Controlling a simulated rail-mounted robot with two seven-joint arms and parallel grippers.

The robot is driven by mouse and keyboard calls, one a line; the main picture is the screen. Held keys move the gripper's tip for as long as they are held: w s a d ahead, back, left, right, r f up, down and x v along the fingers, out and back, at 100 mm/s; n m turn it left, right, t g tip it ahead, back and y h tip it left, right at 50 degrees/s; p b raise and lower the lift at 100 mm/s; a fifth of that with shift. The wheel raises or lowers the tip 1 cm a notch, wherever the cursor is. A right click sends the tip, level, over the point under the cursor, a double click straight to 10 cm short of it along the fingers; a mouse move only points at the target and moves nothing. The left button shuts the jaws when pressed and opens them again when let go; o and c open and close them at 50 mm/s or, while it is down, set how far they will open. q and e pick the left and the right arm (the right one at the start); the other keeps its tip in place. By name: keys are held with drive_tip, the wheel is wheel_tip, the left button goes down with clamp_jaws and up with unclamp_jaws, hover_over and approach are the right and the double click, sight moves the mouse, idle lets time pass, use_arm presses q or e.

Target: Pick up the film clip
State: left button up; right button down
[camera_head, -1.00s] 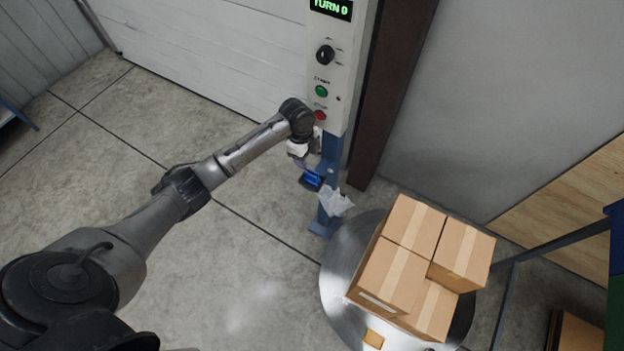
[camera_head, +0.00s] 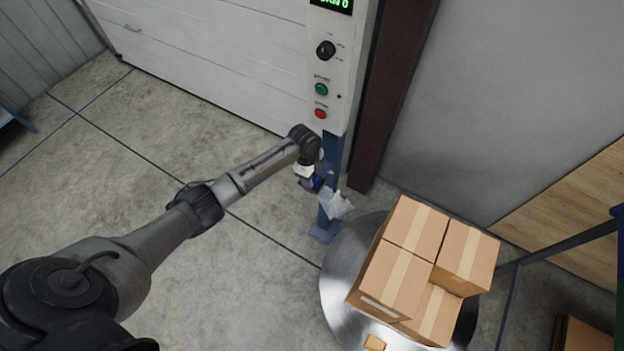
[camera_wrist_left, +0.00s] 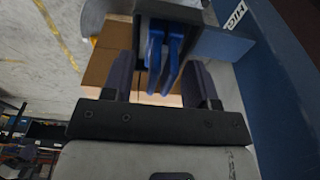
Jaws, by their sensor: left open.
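The film clip looks like a blue two-pronged piece (camera_wrist_left: 156,58) in the left wrist view, under a grey-blue bracket. Its prongs hang between the two dark fingers of my left gripper (camera_wrist_left: 161,80), with a gap to each finger. In the head view my left gripper (camera_head: 312,180) is at the blue post, just above the crumpled clear film (camera_head: 336,206). A small patch of blue shows there, and the arm hides most of the clip. My right gripper is not in view.
A control panel (camera_head: 328,70) with a black knob, a green button and a red button tops the blue post (camera_head: 325,226). Stacked cardboard boxes (camera_head: 417,225) stand on a round metal turntable (camera_head: 338,295) at right. The floor left of the post is clear.

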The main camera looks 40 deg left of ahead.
use_arm(q)
drive_tip(key=shift+c, duration=0.3)
clamp_jaws()
idle(0.3)
